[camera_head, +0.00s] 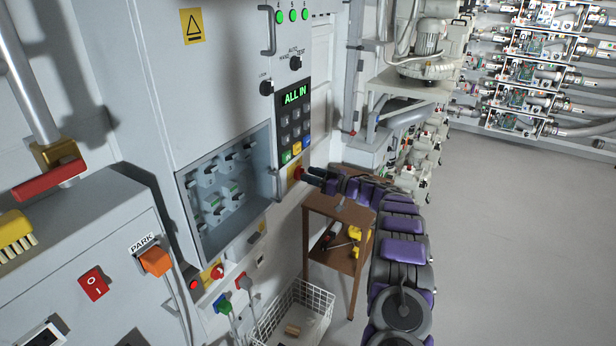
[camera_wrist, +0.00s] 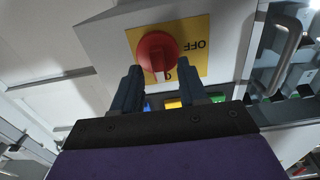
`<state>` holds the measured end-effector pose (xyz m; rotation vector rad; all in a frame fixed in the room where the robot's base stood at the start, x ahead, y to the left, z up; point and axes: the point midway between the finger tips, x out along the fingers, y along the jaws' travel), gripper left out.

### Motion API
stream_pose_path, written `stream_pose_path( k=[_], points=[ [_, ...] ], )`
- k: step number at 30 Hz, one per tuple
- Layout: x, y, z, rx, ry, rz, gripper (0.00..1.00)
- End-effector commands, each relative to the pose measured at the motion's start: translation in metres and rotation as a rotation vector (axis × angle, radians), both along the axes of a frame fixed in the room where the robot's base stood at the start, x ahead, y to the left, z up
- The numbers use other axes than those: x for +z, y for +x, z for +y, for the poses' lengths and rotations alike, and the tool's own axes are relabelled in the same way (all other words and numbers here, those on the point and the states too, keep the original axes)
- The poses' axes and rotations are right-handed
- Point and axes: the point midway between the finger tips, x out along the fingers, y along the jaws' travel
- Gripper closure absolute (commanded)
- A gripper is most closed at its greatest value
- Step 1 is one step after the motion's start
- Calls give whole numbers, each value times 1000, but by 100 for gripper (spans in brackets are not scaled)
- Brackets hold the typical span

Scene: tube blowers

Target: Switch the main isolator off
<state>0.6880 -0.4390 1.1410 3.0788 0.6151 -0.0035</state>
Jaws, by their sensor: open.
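A red rotary knob (camera_wrist: 157,50) sits on a yellow plate (camera_wrist: 198,66) on a grey box in the wrist view. The plate carries the word OFF, upside down in this view. In the head view the same red knob (camera_head: 298,173) is at the cabinet's right edge, below the keypad. My gripper (camera_head: 314,175) points at it from the right, close in front. In the wrist view my gripper (camera_wrist: 158,70) is open, with one finger on each side of the knob's lower part. Whether the fingers touch it I cannot tell.
A second red knob on yellow (camera_head: 215,271) is lower left, below the switch recess (camera_head: 235,235). The display (camera_head: 296,95) reads ALL IN. A brown wooden stand (camera_head: 340,208) is under my arm, and a white wire basket (camera_head: 318,300) is on the floor. Floor at right is clear.

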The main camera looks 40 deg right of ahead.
Motion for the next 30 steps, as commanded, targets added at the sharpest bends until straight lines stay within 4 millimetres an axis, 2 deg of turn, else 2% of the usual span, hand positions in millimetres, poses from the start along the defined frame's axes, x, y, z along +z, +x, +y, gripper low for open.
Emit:
stream_pose_path(
  k=[6,14,27,30],
  points=[
    [2,12,7,-2,-2,-1,57],
    [3,13,13,-2,-6,2,57],
    [1,13,6,-3,-1,0,99],
    [1,13,6,-5,-1,1,100]
  ],
)
